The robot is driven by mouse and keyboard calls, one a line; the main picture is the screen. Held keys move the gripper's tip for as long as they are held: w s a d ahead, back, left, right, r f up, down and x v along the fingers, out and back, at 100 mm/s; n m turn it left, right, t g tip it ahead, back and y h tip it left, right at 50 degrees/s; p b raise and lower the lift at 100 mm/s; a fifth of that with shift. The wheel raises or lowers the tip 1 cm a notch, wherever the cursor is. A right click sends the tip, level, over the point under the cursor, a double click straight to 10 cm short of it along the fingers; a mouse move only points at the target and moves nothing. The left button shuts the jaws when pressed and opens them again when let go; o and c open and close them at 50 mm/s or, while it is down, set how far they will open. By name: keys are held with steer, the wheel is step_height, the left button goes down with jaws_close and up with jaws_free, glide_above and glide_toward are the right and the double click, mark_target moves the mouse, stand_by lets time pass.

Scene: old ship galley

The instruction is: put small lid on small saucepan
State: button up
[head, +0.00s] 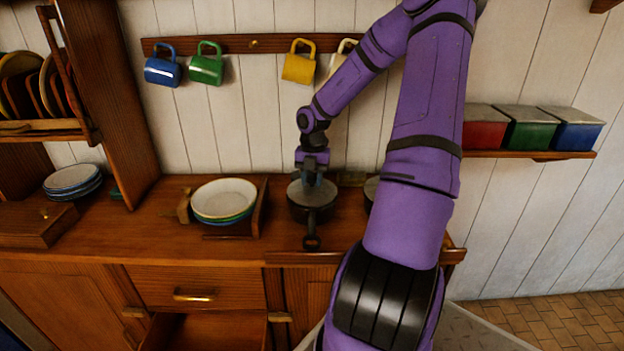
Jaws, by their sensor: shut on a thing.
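My gripper (312,180) points straight down on the counter's right part and is shut on the knob of a grey round lid (299,196). The lid is level and lies on or just above the rim of a dark small saucepan (311,216), roughly centred over it. I cannot tell whether lid and rim touch. The pan's handle (312,242) points toward the counter's front edge. The knob is mostly hidden by the fingers. A second grey-topped round thing (371,188), perhaps another pan, is mostly hidden behind my arm.
Stacked plates (223,199) stand in a wooden holder left of the saucepan. Bowls (72,180) and a wooden box (38,224) are at far left. Mugs (298,66) hang from a wall rail above. Canisters (530,128) sit on a right shelf. A drawer (205,330) below stands open.

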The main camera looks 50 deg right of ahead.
steer(key=shift+f, duration=0.4)
stand_by(0.3)
steer(key=o, duration=1.1)
steer(key=shift+r, duration=0.1)
steer(key=shift+r, duration=3.4)
